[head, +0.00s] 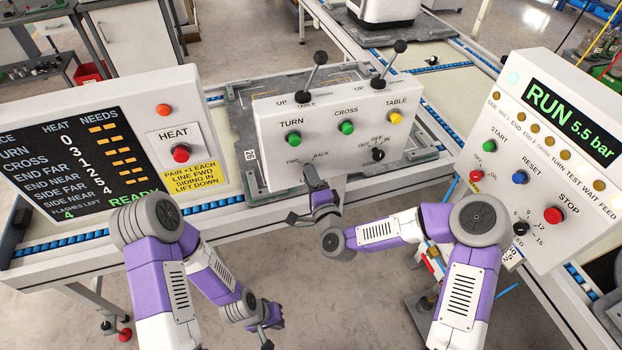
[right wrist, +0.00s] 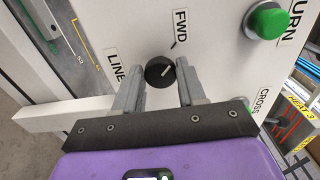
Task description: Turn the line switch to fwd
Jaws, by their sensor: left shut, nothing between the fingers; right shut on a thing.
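The line switch is a round black knob (right wrist: 158,71) on the white control box (head: 270,115), between the LINE and FWD labels in the right wrist view. A short white mark on the knob points up and right there, slightly right of the tick by FWD. My right gripper (right wrist: 161,80) has one finger on each side of the knob and is shut on it. In the head view my right gripper (head: 312,182) covers the knob, below the FWD and BACK labels. My left gripper (head: 272,322) is shut and empty, low in front of the conveyor.
A HEAT panel (head: 175,135) stands left. A RUN panel with a red STOP button (head: 553,215) stands right.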

